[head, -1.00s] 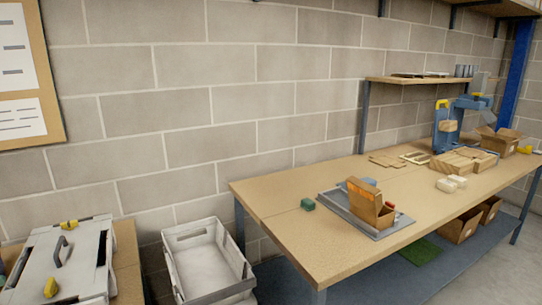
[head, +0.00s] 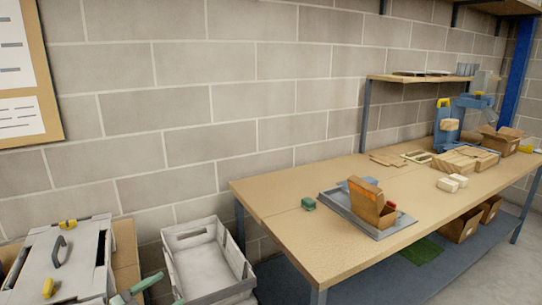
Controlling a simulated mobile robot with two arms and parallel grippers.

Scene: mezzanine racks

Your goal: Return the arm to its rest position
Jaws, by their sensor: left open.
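My left gripper (head: 158,290) shows at the bottom edge of the head view, between the lidded grey case and the grey crate. Only its greenish-grey finger parts are in the picture. They are apart, with nothing seen between them. The rest of the left arm is below the picture. My right gripper is not in view.
A grey case (head: 58,262) with yellow latches stands at the lower left. An open, empty grey crate (head: 208,262) is beside it. A wooden workbench (head: 285,238) holds a grey tray (head: 345,212) with an open cardboard box (head: 371,206), and a green block (head: 308,203).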

